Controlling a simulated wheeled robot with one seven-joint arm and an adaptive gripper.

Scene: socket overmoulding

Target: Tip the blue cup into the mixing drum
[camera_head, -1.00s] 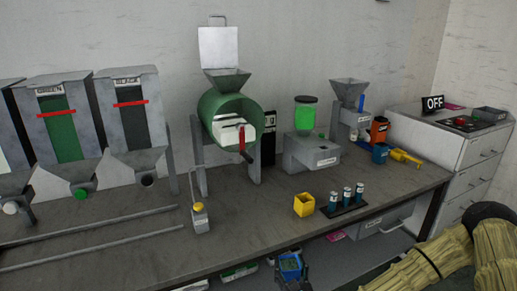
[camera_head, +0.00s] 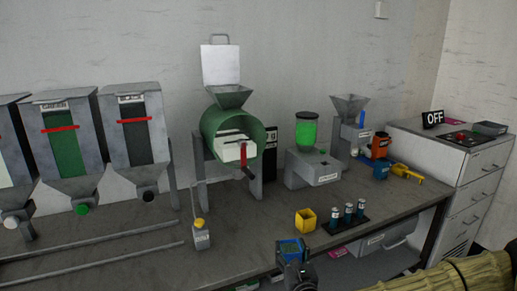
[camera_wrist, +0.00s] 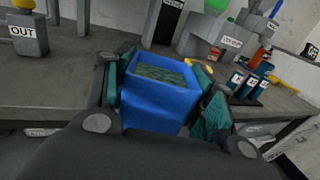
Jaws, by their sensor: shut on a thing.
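The blue cup (camera_head: 290,248) is upright in my gripper (camera_head: 294,264) in front of the bench's front edge. In the wrist view the cup (camera_wrist: 158,106) sits between the two green-padded fingers of my gripper (camera_wrist: 165,112), which is shut on it. Dark greenish granules (camera_wrist: 165,75) fill the cup near its rim. The green mixing drum (camera_head: 214,122) stands at the back of the bench, up and left of the gripper. It has a hopper (camera_head: 229,97) on top, a white piece inside its open mouth and a red handle (camera_head: 248,172).
A yellow cup (camera_head: 305,220), a rack of blue cylinders (camera_head: 346,222) and a yellow-capped container (camera_head: 200,237) stand near the bench front. Rails (camera_head: 100,243) lie to the left under the hoppers. Another blue container (camera_head: 380,170) stands at the right. Bench space before the drum is clear.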

